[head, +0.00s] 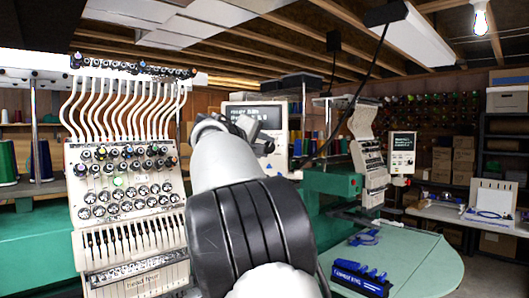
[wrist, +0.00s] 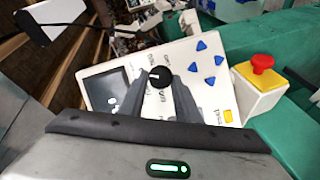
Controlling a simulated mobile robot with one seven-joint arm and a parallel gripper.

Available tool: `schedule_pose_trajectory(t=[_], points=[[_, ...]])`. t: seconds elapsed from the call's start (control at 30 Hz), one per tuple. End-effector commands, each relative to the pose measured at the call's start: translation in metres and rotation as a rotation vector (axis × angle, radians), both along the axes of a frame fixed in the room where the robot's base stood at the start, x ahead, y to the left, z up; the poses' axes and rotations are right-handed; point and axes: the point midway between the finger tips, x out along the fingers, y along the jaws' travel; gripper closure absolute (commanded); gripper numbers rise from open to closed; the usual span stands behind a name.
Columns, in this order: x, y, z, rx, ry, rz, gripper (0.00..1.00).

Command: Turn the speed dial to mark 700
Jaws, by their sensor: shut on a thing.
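The speed dial (wrist: 160,77) is a round black knob with a white pointer line, on a white control panel (wrist: 178,53) that looks tilted in the wrist view. My gripper (wrist: 161,86) has its two grey fingers on either side of the dial and is shut on it. Number marks around the dial are too small and partly hidden to read. The panel's dark screen (wrist: 104,92) shows a pale digit, partly cut off by my finger. In the head view the panel (head: 276,109) stands behind my gripper (head: 252,133), and my arm hides the dial there.
Blue arrow buttons (wrist: 202,46) and a yellow button (wrist: 228,116) sit beside the dial. A red emergency stop (wrist: 262,63) on a pale box stands close to the panel's right. An embroidery machine head (head: 128,190) with many needles is left of my arm.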

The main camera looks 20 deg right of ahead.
Motion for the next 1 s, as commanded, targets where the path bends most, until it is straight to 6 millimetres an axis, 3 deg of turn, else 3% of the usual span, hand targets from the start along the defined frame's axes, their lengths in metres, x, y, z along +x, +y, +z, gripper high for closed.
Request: schedule_pose_trajectory(t=[0.6,1.0], points=[[0.0001,0.0003,-0.0118,-0.5,0.287,-0.001,0.93],[-0.0005,-0.0005,-0.0125,-0.722,0.416,-0.001,0.93]])
